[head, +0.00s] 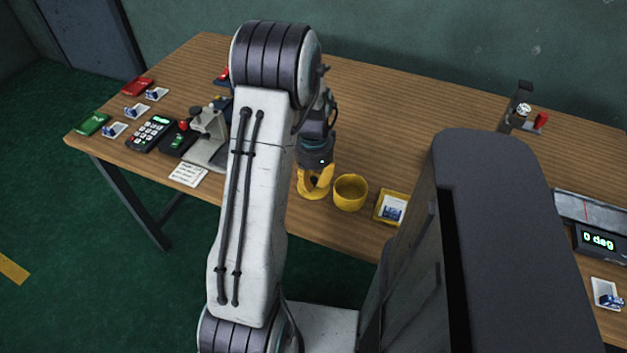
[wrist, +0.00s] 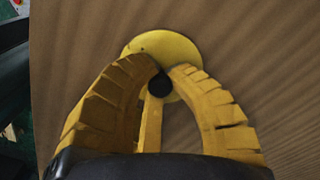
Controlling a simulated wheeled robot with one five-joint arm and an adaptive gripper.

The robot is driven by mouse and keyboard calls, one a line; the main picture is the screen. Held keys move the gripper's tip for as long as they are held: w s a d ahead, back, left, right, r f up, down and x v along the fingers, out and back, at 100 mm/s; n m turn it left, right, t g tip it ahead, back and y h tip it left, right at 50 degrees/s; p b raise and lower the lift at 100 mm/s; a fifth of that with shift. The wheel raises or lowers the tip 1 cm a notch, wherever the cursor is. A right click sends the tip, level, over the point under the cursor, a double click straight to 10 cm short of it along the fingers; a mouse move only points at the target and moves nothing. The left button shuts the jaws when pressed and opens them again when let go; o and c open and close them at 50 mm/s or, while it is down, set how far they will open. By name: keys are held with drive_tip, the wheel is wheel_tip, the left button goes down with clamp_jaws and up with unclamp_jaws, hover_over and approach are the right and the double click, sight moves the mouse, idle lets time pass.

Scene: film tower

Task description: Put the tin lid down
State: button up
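The tin lid (wrist: 165,46) is a yellow disc with a black knob (wrist: 159,85). My gripper (wrist: 169,70) has yellow ribbed fingers, and their tips close in on both sides of the knob. In the head view my gripper (head: 315,184) points down over the table, left of the open yellow tin (head: 350,193). The lid is partly hidden by the fingers. It is at or close to the tabletop; I cannot tell whether it touches.
On the wooden table (head: 400,105), a yellow tray (head: 391,207) with a blue-and-white item stands right of the tin. A grey press-like device (head: 208,140), a keypad (head: 152,133) and a paper note (head: 188,174) lie to the left. The table behind the tin is clear.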

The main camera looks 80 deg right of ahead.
sight(313, 178)
drive_tip(key=o, duration=0.5)
wheel_tip(313, 178, up, 12)
drive_tip(key=shift+d+r+p, duration=0.1)
drive_tip(key=shift+r+p, duration=0.1)
drive_tip(key=shift+p, duration=0.2)
idle(0.3)
drive_tip(key=shift+w, duration=0.1)
